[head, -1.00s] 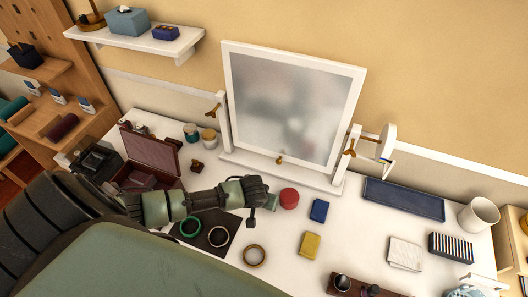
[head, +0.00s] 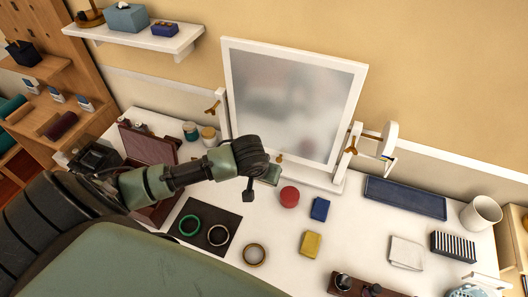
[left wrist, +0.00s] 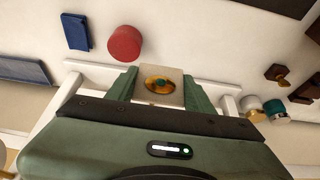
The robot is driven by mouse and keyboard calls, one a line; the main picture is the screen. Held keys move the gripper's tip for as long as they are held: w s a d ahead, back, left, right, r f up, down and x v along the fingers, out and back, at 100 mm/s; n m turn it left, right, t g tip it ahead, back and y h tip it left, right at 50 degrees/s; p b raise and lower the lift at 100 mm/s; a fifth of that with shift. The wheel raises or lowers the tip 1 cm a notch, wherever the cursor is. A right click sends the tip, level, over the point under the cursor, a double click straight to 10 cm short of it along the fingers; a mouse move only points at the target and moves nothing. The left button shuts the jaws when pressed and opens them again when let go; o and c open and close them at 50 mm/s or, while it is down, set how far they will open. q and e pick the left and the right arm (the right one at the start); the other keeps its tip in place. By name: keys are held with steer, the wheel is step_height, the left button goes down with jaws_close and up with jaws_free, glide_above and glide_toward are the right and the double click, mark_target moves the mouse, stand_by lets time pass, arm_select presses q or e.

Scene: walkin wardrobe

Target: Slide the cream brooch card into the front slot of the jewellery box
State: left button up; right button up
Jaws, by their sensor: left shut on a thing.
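The cream brooch card (left wrist: 162,86) carries an oval amber and green brooch. In the left wrist view it sits between the two green fingers of my left gripper (head: 270,174), which is shut on it. The gripper is raised over the dressing table in front of the mirror. In the head view the card is mostly hidden by the gripper. The jewellery box (head: 150,147) is dark maroon, with its lid open, at the left of the table. My left arm covers part of it, and its front slot cannot be made out. My right gripper is not in view.
The mirror (head: 295,100) stands close behind the gripper. A red round box (head: 289,196), a blue box (head: 320,208) and a yellow box (head: 311,243) lie to its right. A dark mat (head: 211,227) with bangles lies in front. Two jars (head: 200,133) stand near the jewellery box.

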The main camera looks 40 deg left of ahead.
arm_select(q)
step_height(320, 180, up, 6)
steer(key=shift+r, duration=0.1)
steer(key=d+r+m+h+b, duration=0.1)
steer(key=d+r+m+b, duration=0.1)
steer(key=d+r+b, duration=0.5)
steer(key=shift+d+r+m, duration=0.3)
steer(key=shift+d+r, duration=0.4)
steer(key=shift+d, duration=0.4)
steer(key=shift+f, duration=0.1)
